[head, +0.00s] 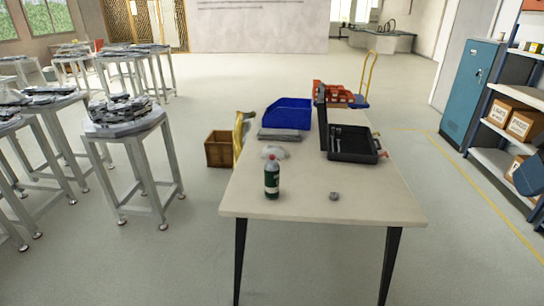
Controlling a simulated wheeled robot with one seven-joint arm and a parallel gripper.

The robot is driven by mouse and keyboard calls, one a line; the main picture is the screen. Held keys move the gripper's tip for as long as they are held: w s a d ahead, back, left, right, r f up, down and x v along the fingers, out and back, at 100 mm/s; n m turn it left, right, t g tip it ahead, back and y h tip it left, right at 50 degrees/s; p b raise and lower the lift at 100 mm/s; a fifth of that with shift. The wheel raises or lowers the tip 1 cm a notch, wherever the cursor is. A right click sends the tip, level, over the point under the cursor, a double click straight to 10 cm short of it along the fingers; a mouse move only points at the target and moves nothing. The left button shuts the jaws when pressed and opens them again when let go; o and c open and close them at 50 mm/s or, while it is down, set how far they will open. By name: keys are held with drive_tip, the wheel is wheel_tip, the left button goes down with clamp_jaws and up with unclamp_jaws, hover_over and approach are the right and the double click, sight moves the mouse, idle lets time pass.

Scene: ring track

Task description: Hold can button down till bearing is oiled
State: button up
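A dark green can (272,180) with a reddish top stands upright near the front left of the pale table. The button on its top is too small to make out. A small grey round piece (334,196), which looks like the bearing, lies on the table to the right of the can, apart from it. My gripper is not in view.
The table (300,207) also carries a blue bin (287,113), an open black case (352,143), a grey flat item (280,135), a whitish crumpled piece (275,152) and red items at the back. Grey stands (125,125) are left. Floor in front is clear.

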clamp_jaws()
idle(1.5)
